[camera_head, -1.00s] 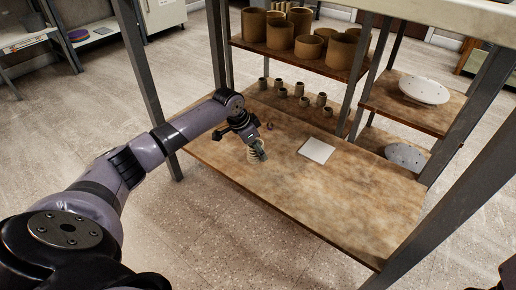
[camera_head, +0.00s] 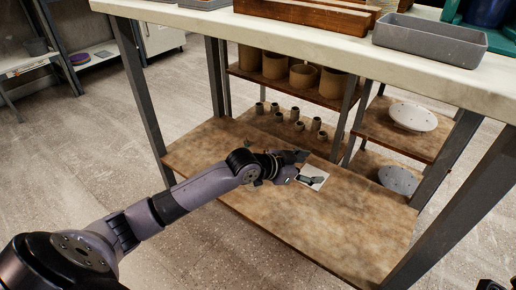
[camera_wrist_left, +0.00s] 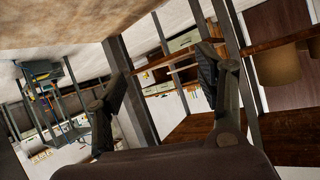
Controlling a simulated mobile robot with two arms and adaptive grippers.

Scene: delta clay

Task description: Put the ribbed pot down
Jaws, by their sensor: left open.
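My left gripper (camera_head: 306,168) is open, low over the wooden lower shelf (camera_head: 350,222), with its fingers over the white square tile (camera_head: 318,173). The left wrist view shows the two open fingers (camera_wrist_left: 165,95) with nothing between them. The ribbed pot is not clearly visible now; my left forearm and wrist cover the part of the shelf where it showed earlier. A pale patch beside the wrist may be part of it, but I cannot tell. My right gripper is not in view.
Several small clay cups (camera_head: 299,126) stand behind the gripper, with larger brown pots (camera_head: 302,77) on the shelf above. Speckled plates (camera_head: 413,117) are at the right. The pale tabletop (camera_head: 330,43) and metal legs (camera_head: 143,90) frame the opening. The shelf's front right is bare.

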